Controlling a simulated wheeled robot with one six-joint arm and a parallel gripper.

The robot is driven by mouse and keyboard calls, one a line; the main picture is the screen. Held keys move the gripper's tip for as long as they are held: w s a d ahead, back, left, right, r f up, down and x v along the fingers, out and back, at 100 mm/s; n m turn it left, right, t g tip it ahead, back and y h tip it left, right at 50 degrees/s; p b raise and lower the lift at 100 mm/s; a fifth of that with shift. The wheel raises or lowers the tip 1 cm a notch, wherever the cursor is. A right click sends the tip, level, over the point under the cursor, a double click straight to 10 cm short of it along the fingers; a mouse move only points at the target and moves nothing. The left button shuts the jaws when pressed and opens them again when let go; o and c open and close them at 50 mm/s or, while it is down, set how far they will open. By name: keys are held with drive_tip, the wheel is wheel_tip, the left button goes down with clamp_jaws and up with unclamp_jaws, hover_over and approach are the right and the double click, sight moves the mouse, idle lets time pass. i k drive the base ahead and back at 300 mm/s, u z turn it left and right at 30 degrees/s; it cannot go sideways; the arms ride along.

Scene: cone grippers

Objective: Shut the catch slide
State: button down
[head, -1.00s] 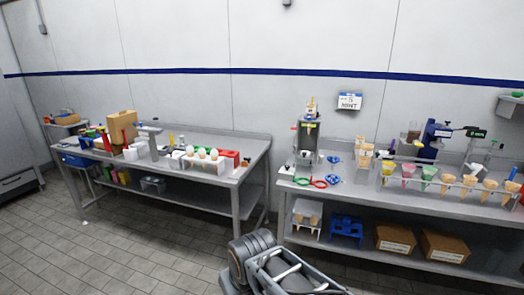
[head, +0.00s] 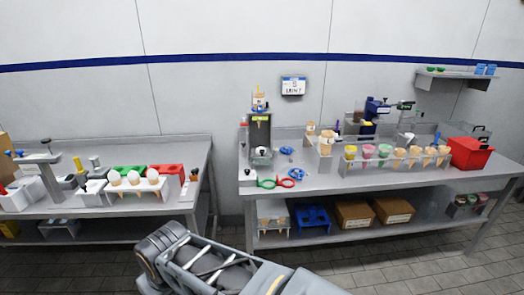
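I cannot pick out the catch slide for certain at this size. A tall, dark grey upright unit (head: 260,132) stands at the left end of the right bench, with a yellow label near its top and a pale round part at its foot. Small red and black parts show on its left side. Whether any slide on it is open or shut is too small to tell. My arm crosses the bottom middle of the picture, in front of the benches. My gripper is not in view.
The right bench (head: 330,181) also bears green and red rings (head: 276,183), a clear rack of cones (head: 400,158) and a red bin (head: 470,153). Boxes stand on its lower shelf. The left bench (head: 165,150) holds a white egg-like row in a rack. A floor gap separates the benches.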

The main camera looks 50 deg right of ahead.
sight(261, 158)
drive_tip(key=z, duration=0.55)
drive_tip(key=i, duration=0.9)
drive_tip(key=z, duration=1.05)
drive_tip(key=i, duration=0.35)
drive_tip(key=z, duration=0.25)
